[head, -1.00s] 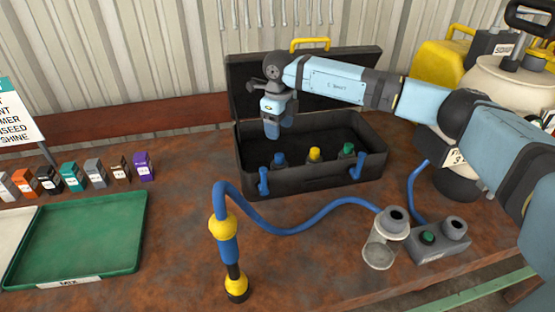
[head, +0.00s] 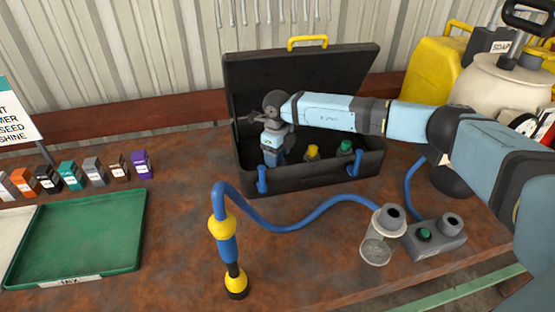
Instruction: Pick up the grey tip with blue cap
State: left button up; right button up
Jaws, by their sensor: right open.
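The open black case (head: 325,181) stands at the back of the table. A tip with a yellow cap (head: 312,152) and one with a green cap (head: 345,147) stand inside it. My right gripper (head: 270,158) points down into the left part of the case, left of the yellow cap. It is open. The blue-capped tip is hidden behind the gripper, so I cannot tell whether the fingers are around it. My left gripper is not in view.
A blue hose with a yellow and blue wand (head: 228,250) stands in front of the case. A green tray (head: 85,240) and several small coloured boxes (head: 70,175) are at the left.

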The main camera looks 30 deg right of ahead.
grip_shut()
jog(key=shift+r, duration=0.15)
notch_tip(320, 180, up, 15)
jog(key=p, duration=0.1)
jog(key=shift+p, duration=0.4)
dwell(0.5)
